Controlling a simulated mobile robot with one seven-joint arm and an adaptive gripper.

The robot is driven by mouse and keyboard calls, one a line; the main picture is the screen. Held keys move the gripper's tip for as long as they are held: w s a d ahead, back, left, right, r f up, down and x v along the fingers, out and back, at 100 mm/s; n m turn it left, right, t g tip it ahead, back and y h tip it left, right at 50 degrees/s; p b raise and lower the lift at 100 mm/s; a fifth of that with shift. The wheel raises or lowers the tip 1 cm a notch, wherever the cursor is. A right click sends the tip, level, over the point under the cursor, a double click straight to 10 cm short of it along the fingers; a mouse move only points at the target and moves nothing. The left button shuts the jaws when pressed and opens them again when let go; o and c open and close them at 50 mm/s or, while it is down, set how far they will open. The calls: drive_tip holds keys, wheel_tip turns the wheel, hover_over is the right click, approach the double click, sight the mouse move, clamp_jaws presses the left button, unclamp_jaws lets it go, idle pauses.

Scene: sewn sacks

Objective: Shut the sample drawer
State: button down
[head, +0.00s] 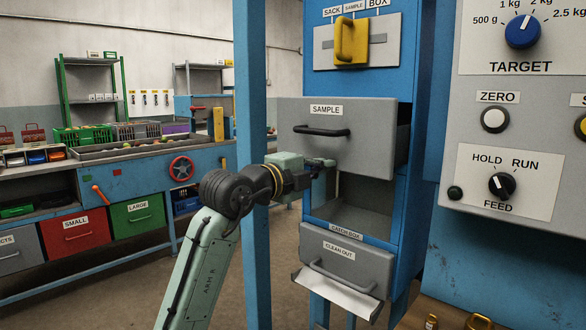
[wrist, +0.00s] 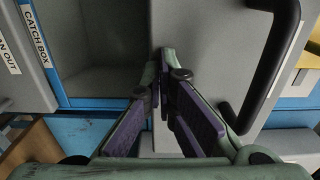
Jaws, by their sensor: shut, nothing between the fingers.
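The sample drawer (head: 365,130) is a grey box front labelled SAMPLE with a black bar handle (head: 322,131). It stands out from the blue cabinet, its side and a dark gap showing at the right, so it is open. My gripper (head: 328,163) is at the lower part of the drawer front, below the handle. In the wrist view my gripper (wrist: 163,72) is shut and empty, its purple-padded fingers meeting at the tips before the grey front (wrist: 205,60). The handle (wrist: 275,65) is to their right. I cannot tell whether the tips touch the front.
Below the drawer is an open catch box (head: 350,215), then a clean out drawer (head: 345,262) with a tray lip. A blue post (head: 253,200) stands close by my arm. A yellow handle (head: 350,40) is above. A control panel (head: 520,120) is at right.

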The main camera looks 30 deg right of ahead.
drive_tip(key=p+x, duration=0.1)
drive_tip(key=x, duration=0.7)
drive_tip(key=shift+w+d+p, duration=0.1)
drive_tip(key=shift+d+p, duration=0.05)
drive_tip(key=shift+p, duration=0.25)
drive_tip(key=shift+r, duration=0.1)
